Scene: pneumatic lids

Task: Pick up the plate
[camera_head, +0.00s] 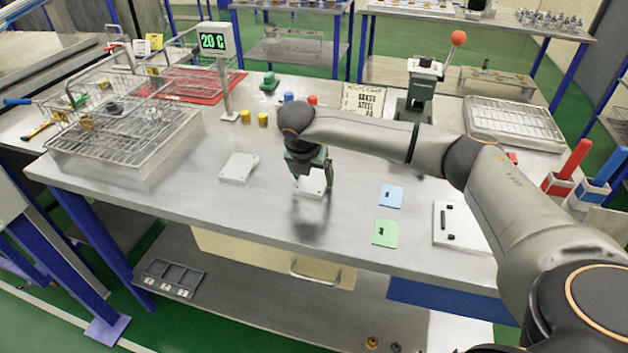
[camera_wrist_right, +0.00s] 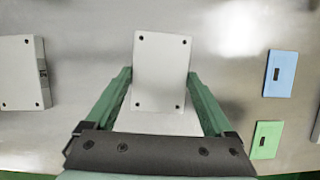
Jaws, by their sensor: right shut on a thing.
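A light grey plate (camera_head: 311,186) with small dark holes at its corners is between the fingers of my right gripper (camera_head: 312,178), over the middle of the steel table (camera_head: 200,205). In the right wrist view the plate (camera_wrist_right: 162,68) sits between the two green fingers (camera_wrist_right: 160,100), which grip it from both sides. A dark patch shows on the table under it; I cannot tell how high it is held. A second grey, box-like piece (camera_head: 239,167) lies on the table to the left, and shows in the wrist view (camera_wrist_right: 22,72). My left gripper is not in view.
Blue (camera_head: 391,196) and green (camera_head: 386,233) cards and a white panel with a black handle (camera_head: 461,226) lie to the right. A wire basket (camera_head: 125,135) stands at the left, a display post (camera_head: 217,42) and a lever press (camera_head: 425,80) behind. The front middle is clear.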

